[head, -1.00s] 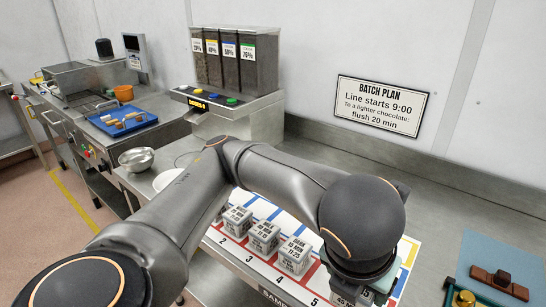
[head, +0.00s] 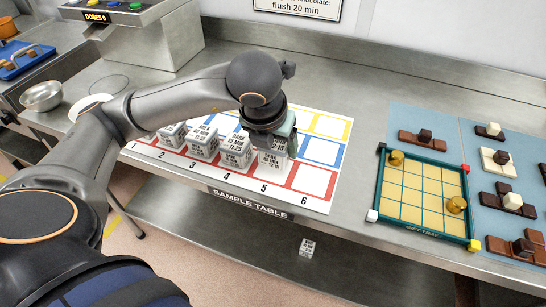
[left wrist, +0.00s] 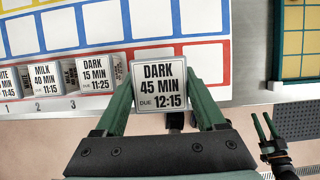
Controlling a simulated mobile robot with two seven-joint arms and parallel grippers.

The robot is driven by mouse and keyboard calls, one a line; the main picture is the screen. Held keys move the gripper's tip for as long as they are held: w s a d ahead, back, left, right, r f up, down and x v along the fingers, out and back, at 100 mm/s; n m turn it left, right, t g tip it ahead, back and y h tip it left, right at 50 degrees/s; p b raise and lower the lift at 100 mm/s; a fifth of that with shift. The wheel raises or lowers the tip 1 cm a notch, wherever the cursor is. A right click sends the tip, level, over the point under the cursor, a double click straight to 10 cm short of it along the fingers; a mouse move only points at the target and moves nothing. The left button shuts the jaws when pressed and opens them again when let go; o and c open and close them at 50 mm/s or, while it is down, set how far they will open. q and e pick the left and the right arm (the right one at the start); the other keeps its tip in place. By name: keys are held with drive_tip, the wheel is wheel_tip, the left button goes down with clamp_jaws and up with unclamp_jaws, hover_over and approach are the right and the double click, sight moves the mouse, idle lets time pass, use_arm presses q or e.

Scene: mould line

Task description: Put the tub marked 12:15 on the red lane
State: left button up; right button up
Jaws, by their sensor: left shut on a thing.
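The tub marked 12:15 (left wrist: 158,86), labelled DARK 45 MIN, is a white block between the green fingers of my left gripper (left wrist: 162,112). In the head view, my left gripper (head: 268,138) is shut on this tub (head: 274,163) at column 5 of the red lane (head: 310,178), the front row of the sheet. I cannot tell whether the tub touches the sheet. Other tubs stand to its left in the red lane, including DARK 11:25 (head: 236,152) and MILK (head: 203,143). My right gripper (left wrist: 265,125) shows in the left wrist view, fingers apart and empty.
The blue and yellow rows (head: 331,124) lie behind the red lane, and red cell 6 is empty. A green-framed gift tray (head: 420,196) stands to the right. A small tub (head: 307,247) sits below the table top. The table's front edge is close.

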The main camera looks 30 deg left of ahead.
sight(265, 165)
use_arm(q)
drive_tip(key=shift+w+a+f, duration=0.45)
drive_tip(key=shift+f, duration=0.25)
drive_tip(key=x, duration=0.3)
drive_tip(key=shift+s+a+f, duration=0.2)
drive_tip(key=shift+s+f, duration=0.05)
drive_tip(key=shift+f, duration=0.4)
drive_tip(key=shift+f, duration=0.2)
drive_tip(key=o, duration=1.4)
drive_tip(key=shift+r, duration=0.1)
drive_tip(key=shift+o, duration=0.2)
drive_tip(key=shift+s+d+r, duration=0.1)
drive_tip(key=shift+r, duration=0.3)
drive_tip(key=v, duration=1.1)
drive_tip(key=shift+s+r+p, duration=0.15)
drive_tip(key=shift+r+p, duration=0.05)
drive_tip(key=shift+p, duration=0.2)
